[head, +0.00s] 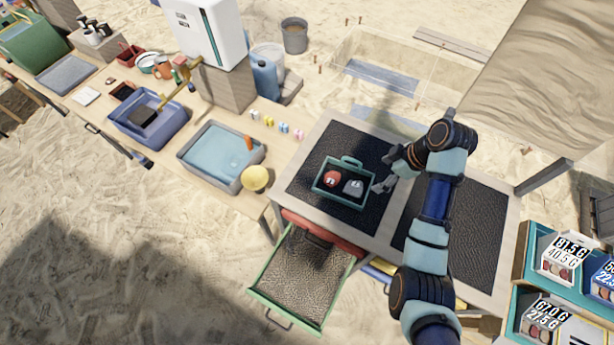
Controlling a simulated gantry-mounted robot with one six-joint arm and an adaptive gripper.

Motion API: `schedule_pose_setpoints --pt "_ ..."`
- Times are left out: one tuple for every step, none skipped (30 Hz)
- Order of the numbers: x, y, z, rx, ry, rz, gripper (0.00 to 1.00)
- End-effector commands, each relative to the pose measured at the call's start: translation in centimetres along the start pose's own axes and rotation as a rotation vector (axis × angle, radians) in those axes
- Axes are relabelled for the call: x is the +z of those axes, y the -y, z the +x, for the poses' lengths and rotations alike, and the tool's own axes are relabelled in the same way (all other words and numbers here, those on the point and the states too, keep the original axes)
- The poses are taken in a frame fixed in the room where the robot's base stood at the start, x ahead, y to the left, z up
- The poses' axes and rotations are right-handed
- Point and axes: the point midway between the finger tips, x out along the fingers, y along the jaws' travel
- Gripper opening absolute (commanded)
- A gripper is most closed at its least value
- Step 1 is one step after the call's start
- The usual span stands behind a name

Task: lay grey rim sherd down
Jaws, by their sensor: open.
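A grey sherd (353,187) with a pale label lies in the right part of a small teal tray (318,198) on a black mat. A red sherd (332,178) lies beside it in the same tray. My gripper (384,173) is at the tray's right side, with its fingers apart and nothing visible between them. It appears clear of the grey sherd, but its exact height above the mat is hard to tell.
The black mat (310,165) has free room around the tray. A second dark mat (475,240) lies to the right, partly behind my arm. An open green drawer (297,290) juts out in front.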

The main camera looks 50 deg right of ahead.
Motion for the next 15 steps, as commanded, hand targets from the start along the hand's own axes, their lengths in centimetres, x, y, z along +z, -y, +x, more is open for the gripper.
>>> schedule_pose_setpoints --pt "0.0 0.0 0.0 0.000 0.000 0.000 0.90" --pt "0.0 0.0 0.0 0.000 0.000 0.000 0.90" --pt "0.0 0.0 0.0 0.000 0.000 0.000 0.90" --pt "0.0 0.0 0.0 0.000 0.000 0.000 0.90" --pt "0.0 0.0 0.0 0.000 0.000 0.000 0.90" --pt "-0.4 0.1 0.2 0.003 0.001 -0.001 0.90" --pt "-1.0 0.4 0.4 0.010 0.002 -0.002 0.90" --pt "-2.0 0.8 0.8 0.021 0.004 -0.002 0.90" --pt "-4.0 1.7 1.4 0.046 0.003 0.000 0.90" --pt "-6.0 2.6 1.9 0.072 0.000 0.001 0.90" --pt "-8.3 3.9 2.5 0.103 -0.010 0.006 0.90" --pt "-11.8 6.2 3.1 0.151 -0.034 0.015 0.90" --pt "-14.4 8.3 3.5 0.189 -0.062 0.024 0.90" --pt "-17.0 10.7 3.6 0.224 -0.100 0.037 0.90" --pt "-20.1 14.2 3.4 0.262 -0.163 0.054 0.90"
